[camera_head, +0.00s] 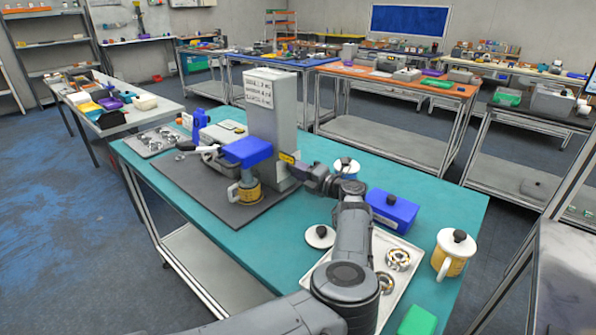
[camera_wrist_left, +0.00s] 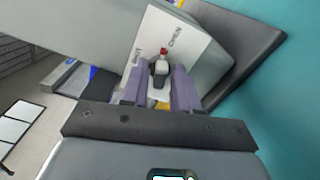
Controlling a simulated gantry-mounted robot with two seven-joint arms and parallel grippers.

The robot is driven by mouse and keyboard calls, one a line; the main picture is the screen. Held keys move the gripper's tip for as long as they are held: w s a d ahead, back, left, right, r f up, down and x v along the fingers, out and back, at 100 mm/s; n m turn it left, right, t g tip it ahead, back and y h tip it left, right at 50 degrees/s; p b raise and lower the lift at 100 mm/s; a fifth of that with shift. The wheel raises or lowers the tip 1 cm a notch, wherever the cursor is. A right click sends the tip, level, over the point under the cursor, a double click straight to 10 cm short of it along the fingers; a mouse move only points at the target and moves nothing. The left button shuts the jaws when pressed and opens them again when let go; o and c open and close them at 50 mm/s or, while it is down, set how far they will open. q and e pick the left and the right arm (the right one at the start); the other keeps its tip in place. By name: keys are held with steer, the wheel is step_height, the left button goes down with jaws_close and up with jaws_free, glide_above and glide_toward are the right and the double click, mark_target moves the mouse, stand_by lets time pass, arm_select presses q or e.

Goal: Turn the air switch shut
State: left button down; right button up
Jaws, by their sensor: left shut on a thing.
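The air switch (camera_wrist_left: 161,68) has a dark and pale lever with a red tip, set on a pale panel (camera_wrist_left: 186,42) with printed words on either side of it. The panel is on the side of a tall grey machine (camera_head: 272,112). My left gripper (camera_head: 296,163) reaches the machine's right side in the head view, by a small yellow patch. In the left wrist view my left gripper (camera_wrist_left: 160,88) has one finger on each side of the lever, shut on it. The fingers and lower lever partly hide the yellow part behind. My right gripper is not in view.
A yellow mug (camera_head: 246,190) stands under the machine's blue head (camera_head: 247,151) on a dark mat (camera_head: 207,205). A blue box (camera_head: 391,209), a metal tray (camera_head: 403,268) and a lidded mug (camera_head: 453,254) are on the teal table to the right.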

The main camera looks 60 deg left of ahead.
arm_select(q)
steer(key=n+b, duration=0.2)
steer(key=n, duration=0.1)
steer(key=shift+f+n, duration=0.15)
steer(key=shift+n, duration=0.25)
steer(key=n+b, duration=0.3)
steer(key=shift+n, duration=0.3)
steer(key=n+b, duration=0.4)
steer(key=shift+f, duration=0.1)
steer(key=shift+r+n+b, duration=0.25)
steer(key=shift+n+b, duration=1.35)
steer(key=shift+n, duration=0.2)
steer(key=c, duration=1.2)
jaws_free()
steer(key=shift+o, duration=0.2)
